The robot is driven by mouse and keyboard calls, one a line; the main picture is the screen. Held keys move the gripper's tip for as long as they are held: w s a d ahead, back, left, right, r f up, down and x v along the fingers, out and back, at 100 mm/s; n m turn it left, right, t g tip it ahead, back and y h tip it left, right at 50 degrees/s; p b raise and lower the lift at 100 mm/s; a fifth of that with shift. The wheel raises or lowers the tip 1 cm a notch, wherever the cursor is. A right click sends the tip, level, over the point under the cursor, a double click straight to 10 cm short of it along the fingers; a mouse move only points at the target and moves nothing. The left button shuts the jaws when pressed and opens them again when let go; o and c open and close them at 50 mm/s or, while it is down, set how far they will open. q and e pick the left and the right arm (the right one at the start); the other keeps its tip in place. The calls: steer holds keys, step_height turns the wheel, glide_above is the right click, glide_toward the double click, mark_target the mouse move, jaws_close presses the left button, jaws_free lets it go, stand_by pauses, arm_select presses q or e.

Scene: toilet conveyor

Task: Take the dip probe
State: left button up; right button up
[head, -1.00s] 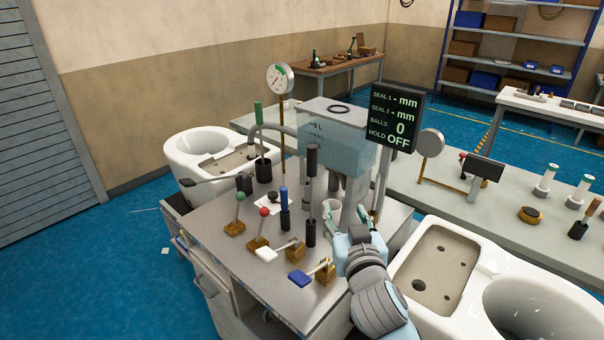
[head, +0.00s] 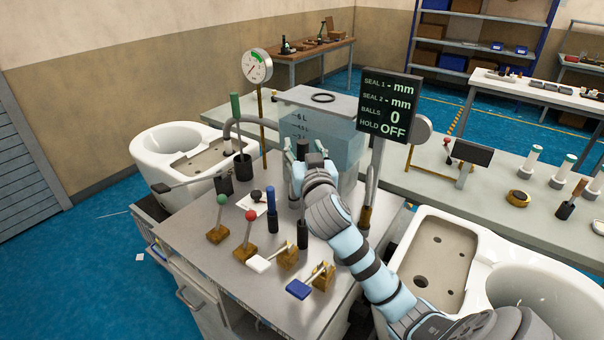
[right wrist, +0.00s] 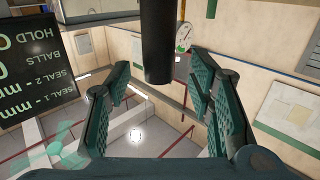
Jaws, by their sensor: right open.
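Several upright handled tools stand in dark holders on the grey bench (head: 195,265); nothing marks which is the dip probe. A black-handled one (head: 302,149) is mostly hidden by my right gripper (head: 306,160). In the right wrist view a dark cylindrical handle (right wrist: 157,42) hangs down from the top edge, between the spread green fingers (right wrist: 160,78), with visible gaps on both sides. My right gripper is open and holds nothing. A green-handled tool (head: 235,108) and a blue-handled tool (head: 271,199) stand to the left. My left gripper is not in view.
A clear water tank (head: 330,128) stands just behind the gripper, with a display (head: 390,103) to its right. Small levers with red (head: 250,215), green, white and blue (head: 298,289) ends crowd the front. White toilets (head: 440,225) flank the bench.

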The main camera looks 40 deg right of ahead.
steer(key=x, duration=0.2)
steer(key=shift+w+d, duration=0.15)
steer(key=shift+w, duration=0.2)
steer(key=shift+s+d, duration=0.1)
steer(key=shift+s, duration=0.2)
steer(key=shift+c, duration=1)
jaws_close()
